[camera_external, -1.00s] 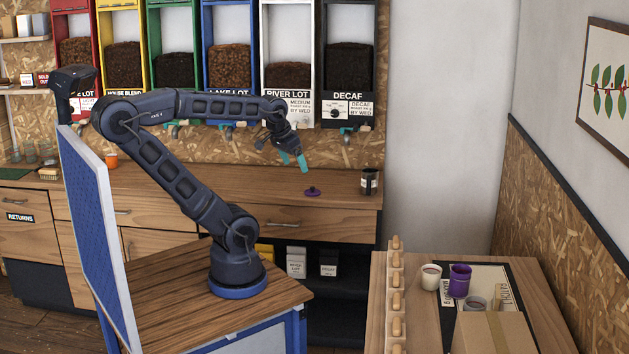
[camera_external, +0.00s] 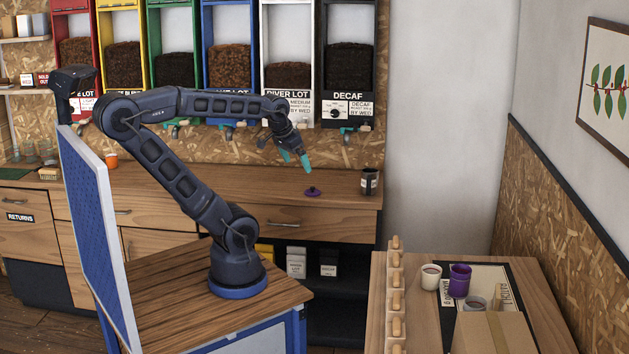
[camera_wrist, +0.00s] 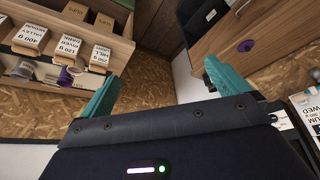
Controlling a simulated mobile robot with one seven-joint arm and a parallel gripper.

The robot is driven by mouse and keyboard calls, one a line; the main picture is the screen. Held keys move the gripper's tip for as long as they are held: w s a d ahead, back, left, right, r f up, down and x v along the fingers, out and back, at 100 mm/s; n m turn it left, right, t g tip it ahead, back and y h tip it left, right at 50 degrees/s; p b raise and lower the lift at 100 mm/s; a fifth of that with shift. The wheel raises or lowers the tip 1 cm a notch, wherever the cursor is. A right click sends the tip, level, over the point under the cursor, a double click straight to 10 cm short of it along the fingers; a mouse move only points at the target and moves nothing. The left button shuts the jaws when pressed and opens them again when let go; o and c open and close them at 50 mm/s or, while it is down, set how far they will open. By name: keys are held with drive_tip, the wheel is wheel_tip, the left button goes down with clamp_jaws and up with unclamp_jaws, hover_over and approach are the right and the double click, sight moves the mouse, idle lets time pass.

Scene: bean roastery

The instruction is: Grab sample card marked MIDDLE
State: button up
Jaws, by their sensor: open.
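I cannot make out a card marked MIDDLE in either view. My gripper (camera_external: 295,160) hangs above the back counter in the external view, with its teal fingers apart and nothing between them. In the wrist view my gripper (camera_wrist: 161,85) also shows open and empty. I cannot read either with certainty. Printed cards also hang on the bean dispensers, such as the DECAF card (camera_external: 348,107); my forearm hides part of the dispenser labels.
A purple lid (camera_external: 313,191) lies on the counter (camera_external: 240,190) below and right of my gripper, with a dark canister (camera_external: 369,182) farther right. The right table holds a purple cup (camera_external: 460,280), a white cup (camera_external: 430,276), a cardboard box (camera_external: 493,335) and a pegged rack (camera_external: 396,300).

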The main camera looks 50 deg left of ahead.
drive_tip(key=w+d+m+h, duration=0.1)
drive_tip(key=w+d+m, duration=0.3)
drive_tip(key=w+d, duration=1.45)
drive_tip(key=m+g+h, duration=0.2)
drive_tip(key=m+h, duration=0.1)
drive_tip(key=m, duration=0.4)
hover_over(496, 291)
drive_tip(key=s+a, duration=0.1)
drive_tip(key=a, duration=0.2)
wheel_tip(496, 291, down, 24)
drive_tip(key=r, duration=0.1)
drive_tip(key=x, duration=1)
drive_tip(key=shift+s+d+f, duration=0.1)
drive_tip(key=shift+s+f, duration=0.15)
drive_tip(key=shift+f, duration=0.05)
drive_tip(key=c, duration=1)
